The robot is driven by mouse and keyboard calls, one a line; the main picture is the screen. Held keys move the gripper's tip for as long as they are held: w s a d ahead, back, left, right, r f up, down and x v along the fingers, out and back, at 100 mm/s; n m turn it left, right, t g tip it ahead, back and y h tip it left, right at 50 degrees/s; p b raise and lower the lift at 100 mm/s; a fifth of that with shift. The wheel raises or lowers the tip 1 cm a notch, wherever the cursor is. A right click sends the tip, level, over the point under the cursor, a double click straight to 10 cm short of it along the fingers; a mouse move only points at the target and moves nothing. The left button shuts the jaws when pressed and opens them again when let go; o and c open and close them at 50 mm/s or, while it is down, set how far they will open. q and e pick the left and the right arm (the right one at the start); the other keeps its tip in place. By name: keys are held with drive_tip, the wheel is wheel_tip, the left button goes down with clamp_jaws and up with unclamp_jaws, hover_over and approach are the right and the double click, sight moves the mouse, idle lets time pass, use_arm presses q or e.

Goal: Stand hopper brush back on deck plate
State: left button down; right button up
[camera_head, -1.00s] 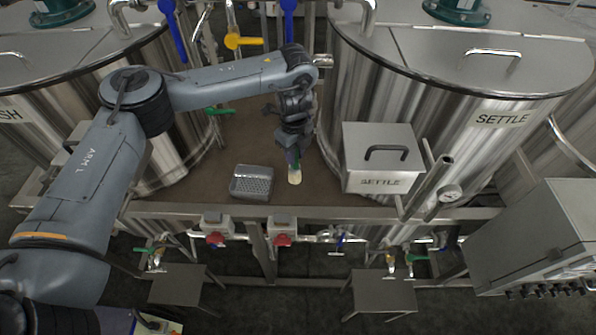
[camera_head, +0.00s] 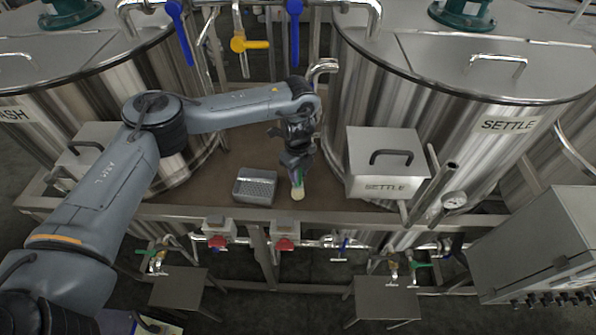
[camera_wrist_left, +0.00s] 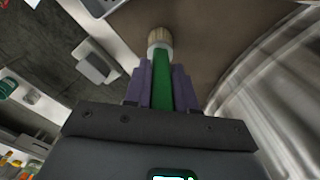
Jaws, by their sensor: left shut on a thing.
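The hopper brush (camera_head: 298,191) has a green handle, a pale collar and tan bristles. My left gripper (camera_head: 297,167) is shut on its green handle. In the head view the bristle end points down and toward the front of the brown deck plate (camera_head: 225,190), between the two tanks. Whether the bristles touch the plate I cannot tell. In the left wrist view the brush (camera_wrist_left: 161,70) extends beyond the purple fingers (camera_wrist_left: 160,88), bristles outermost, with brown deck behind. My right gripper is not in view.
A grey perforated box (camera_head: 254,187) stands on the deck left of the brush. The SETTLE hopper box (camera_head: 385,165) stands to its right, against the tank (camera_head: 455,130). The deck's front rail (camera_head: 330,217) is close. Pipes and valves (camera_head: 240,43) are behind.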

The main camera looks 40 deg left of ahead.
use_arm(q)
drive_tip(key=shift+f, duration=0.15)
drive_tip(key=c, duration=0.9)
unclamp_jaws()
wheel_tip(320, 180, up, 12)
drive_tip(key=shift+r+p, duration=0.15)
drive_tip(key=shift+p, duration=0.6)
drive_tip(key=shift+r, duration=0.1)
